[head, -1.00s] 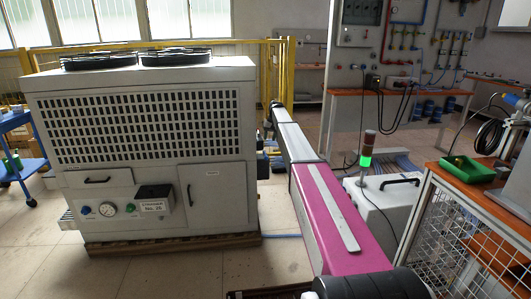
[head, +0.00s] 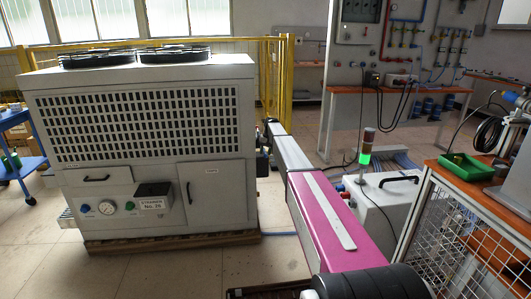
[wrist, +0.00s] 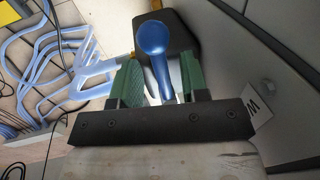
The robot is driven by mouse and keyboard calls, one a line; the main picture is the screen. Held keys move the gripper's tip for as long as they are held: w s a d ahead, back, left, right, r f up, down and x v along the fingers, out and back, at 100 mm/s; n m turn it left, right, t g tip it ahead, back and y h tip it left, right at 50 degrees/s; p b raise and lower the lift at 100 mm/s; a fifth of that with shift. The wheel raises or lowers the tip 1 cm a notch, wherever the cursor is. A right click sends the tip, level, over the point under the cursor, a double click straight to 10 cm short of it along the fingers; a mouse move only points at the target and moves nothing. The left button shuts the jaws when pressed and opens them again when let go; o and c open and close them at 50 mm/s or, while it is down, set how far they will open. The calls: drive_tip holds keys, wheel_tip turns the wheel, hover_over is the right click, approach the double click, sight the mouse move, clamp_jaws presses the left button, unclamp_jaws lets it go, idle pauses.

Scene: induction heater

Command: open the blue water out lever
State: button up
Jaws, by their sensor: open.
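A blue lever (wrist: 153,45) with a rounded end shows in the wrist view, in front of a dark block (wrist: 182,42). It stands between the two green fingers of my gripper (wrist: 165,88), which is open. A gap shows on the left of the lever; its lower part comes close to the right finger, and I cannot tell whether they touch. In the head view my arm reaches along the right side of the large white chiller (head: 150,140). The lever cannot be made out there.
A grey panel (wrist: 270,50) runs close along the right of my gripper in the wrist view. Pale blue hoses (wrist: 45,55) lie on the left. In the head view, a white box (head: 385,215) with a green-lit lamp (head: 366,158) and an orange-topped bench (head: 470,185) stand right of my arm.

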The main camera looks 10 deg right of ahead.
clamp_jaws()
drive_tip(key=shift+d, duration=0.1)
drive_tip(key=w+d+n+g+h, duration=0.2)
drive_tip(key=w+d+n, duration=0.4)
drive_tip(key=n, duration=1.2)
drive_tip(key=shift+w, duration=0.45)
drive_tip(key=shift+a, duration=0.1)
idle(0.3)
unclamp_jaws()
